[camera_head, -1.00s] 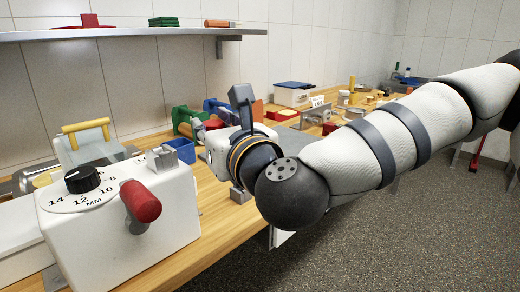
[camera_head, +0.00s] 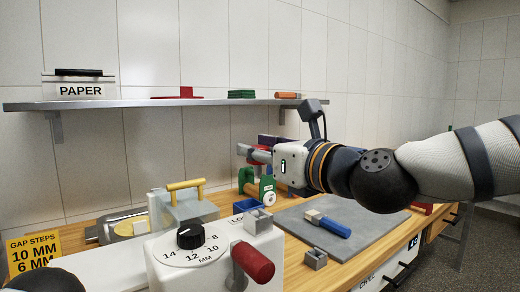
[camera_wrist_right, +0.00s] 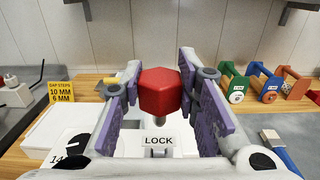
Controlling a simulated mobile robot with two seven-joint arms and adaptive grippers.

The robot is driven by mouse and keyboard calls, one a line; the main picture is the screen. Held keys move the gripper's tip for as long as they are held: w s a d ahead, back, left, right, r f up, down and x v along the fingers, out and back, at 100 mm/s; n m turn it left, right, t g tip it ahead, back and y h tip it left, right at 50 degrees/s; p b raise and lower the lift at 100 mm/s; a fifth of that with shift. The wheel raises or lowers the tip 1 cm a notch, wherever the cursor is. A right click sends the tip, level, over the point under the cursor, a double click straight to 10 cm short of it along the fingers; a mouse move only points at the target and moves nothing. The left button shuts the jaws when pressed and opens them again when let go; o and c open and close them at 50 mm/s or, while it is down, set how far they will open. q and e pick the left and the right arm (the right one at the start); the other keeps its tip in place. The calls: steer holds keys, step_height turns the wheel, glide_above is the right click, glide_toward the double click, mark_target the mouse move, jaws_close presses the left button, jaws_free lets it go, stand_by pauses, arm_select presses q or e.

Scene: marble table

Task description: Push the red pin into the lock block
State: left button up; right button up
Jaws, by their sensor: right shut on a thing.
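The red pin (camera_wrist_right: 160,91) has a six-sided red head and a grey shaft below it, in the right wrist view. My right gripper (camera_wrist_right: 160,92) is shut on that head between its purple-padded fingers. The shaft's lower end is hard to make out above the LOCK label (camera_wrist_right: 158,141). In the head view my right gripper (camera_head: 252,154) is raised behind the white dial machine. The small metal lock block (camera_head: 261,220) sits on that machine's top beside its partly hidden label. The pin appears above and apart from the block. My left gripper is not in view.
The white machine (camera_head: 180,262) carries a black dial (camera_head: 190,236) and a red-handled lever (camera_head: 253,264). A grey mat (camera_head: 355,218) holds a blue-and-wood block (camera_head: 328,224). Green and orange tools (camera_head: 262,188) stand behind. A wall shelf (camera_head: 200,102) runs above.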

mark_target(259, 174)
step_height(259, 174, down, 4)
steer(key=shift+w+f+b, duration=0.1)
steer(key=shift+f+b, duration=0.1)
steer(key=shift+b, duration=0.45)
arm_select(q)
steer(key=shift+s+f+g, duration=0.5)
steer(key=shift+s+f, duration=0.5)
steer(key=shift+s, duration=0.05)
arm_select(e)
steer(key=shift+f, duration=0.6)
steer(key=shift+f, duration=0.95)
steer(key=shift+f, duration=0.2)
steer(key=shift+f, duration=0.35)
steer(key=shift+f, duration=0.25)
steer(key=shift+f, duration=0.35)
steer(key=o, duration=1)
